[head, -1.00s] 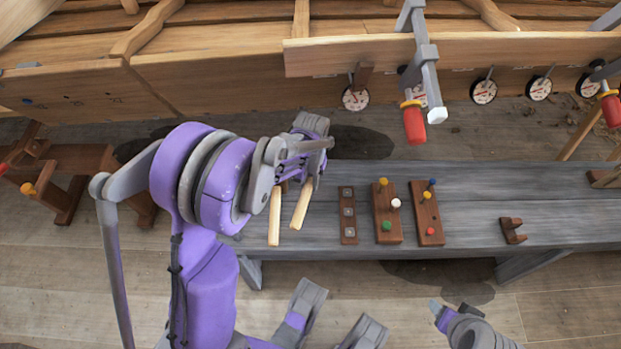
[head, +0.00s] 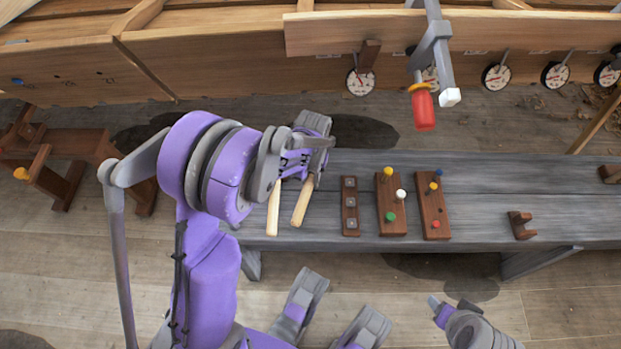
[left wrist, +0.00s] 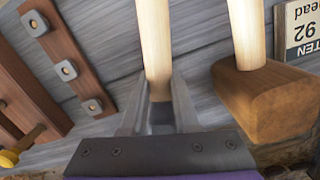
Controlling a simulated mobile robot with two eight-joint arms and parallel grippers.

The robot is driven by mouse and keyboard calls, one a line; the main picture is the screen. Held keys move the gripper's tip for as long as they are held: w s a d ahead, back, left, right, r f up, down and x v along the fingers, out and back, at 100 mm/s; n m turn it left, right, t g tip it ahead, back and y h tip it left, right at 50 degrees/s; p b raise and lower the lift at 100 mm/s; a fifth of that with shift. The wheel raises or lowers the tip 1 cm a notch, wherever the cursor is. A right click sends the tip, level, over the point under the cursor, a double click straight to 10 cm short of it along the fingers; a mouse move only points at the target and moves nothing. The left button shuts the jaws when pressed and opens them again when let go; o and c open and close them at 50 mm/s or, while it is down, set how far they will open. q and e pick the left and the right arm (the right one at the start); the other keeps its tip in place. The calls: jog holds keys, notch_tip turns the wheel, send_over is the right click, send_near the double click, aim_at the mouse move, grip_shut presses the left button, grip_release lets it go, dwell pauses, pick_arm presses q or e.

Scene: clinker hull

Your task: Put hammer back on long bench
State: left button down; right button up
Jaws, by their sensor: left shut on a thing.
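My left gripper (head: 312,175) is over the left part of the grey long bench (head: 475,198), and my arm hides much of that end. It is shut on the hammer; the pale handle (head: 301,204) sticks out toward me. In the left wrist view, the hammer's handle (left wrist: 155,45) runs into the jaws (left wrist: 160,115), and its head is hidden. A wooden mallet (left wrist: 265,100) lies beside it, and its handle (head: 273,208) shows in the head view. I cannot tell whether the hammer touches the bench.
A dark strip with square inserts (head: 350,206) lies right of the hammer. Peg blocks (head: 391,205) (head: 433,205) and a small notched rest (head: 522,225) stand farther right. A clamp with a red handle (head: 423,108) hangs from the hull planking (head: 220,70) behind. A lettered plate (left wrist: 300,32) is beside the mallet.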

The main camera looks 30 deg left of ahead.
pick_arm(q)
jog(key=shift+f, duration=0.3)
jog(key=c, duration=0.6)
grip_release()
notch_tip(320, 180, up, 8)
jog(key=p, duration=0.4)
jog(key=shift+p, duration=0.4)
